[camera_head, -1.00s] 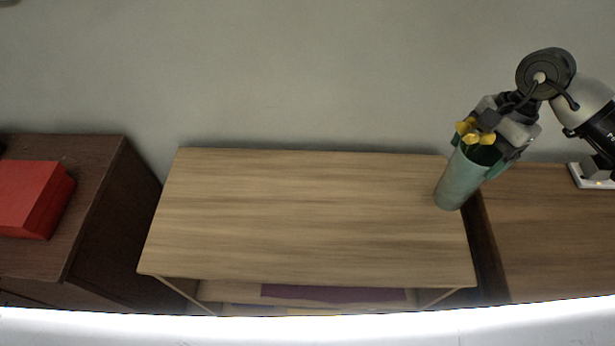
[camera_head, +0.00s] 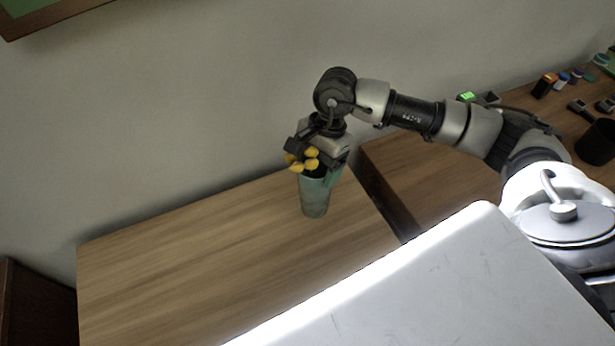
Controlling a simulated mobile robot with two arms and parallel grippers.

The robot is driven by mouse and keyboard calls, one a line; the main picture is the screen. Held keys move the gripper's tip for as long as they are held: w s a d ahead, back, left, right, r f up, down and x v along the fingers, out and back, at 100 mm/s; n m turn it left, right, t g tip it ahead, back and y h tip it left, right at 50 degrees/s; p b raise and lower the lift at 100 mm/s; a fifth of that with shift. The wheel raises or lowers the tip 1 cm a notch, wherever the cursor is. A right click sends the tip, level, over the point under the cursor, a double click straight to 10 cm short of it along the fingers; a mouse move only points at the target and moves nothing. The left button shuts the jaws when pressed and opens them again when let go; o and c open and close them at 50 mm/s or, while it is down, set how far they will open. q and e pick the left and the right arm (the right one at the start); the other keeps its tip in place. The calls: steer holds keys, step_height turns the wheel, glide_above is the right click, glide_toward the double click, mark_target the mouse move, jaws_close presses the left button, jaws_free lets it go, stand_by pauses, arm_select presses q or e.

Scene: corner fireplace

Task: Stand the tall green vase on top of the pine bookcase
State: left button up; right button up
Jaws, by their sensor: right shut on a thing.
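The tall green vase (camera_head: 314,198) holds yellow flowers (camera_head: 303,160) and stands about upright at the right end of the pine bookcase top (camera_head: 210,255). My right gripper (camera_head: 322,170) comes from above and is shut on the vase near its rim. The vase's base appears at the level of the wooden top; whether it touches or hovers just above, I cannot tell. My left gripper is not in view.
A brown desk (camera_head: 425,170) stands to the right across a dark gap, with small coloured items and a black cup (camera_head: 597,142) on it. A dark cabinet (camera_head: 28,305) is at lower left. Most of the bookcase top is clear.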

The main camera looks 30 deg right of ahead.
steer(key=shift+s+a+f, duration=0.1)
steer(key=shift+a+f, duration=0.3)
steer(key=shift+a, duration=0.4)
step_height(320, 180, down, 4)
steer(key=shift+r+p, duration=0.15)
steer(key=shift+p, duration=0.7)
steer(key=shift+f, duration=0.35)
steer(key=o, duration=0.8)
steer(key=shift+b, duration=0.3)
steer(key=o, duration=0.4)
steer(key=b+v, duration=0.2)
steer(key=v, duration=1)
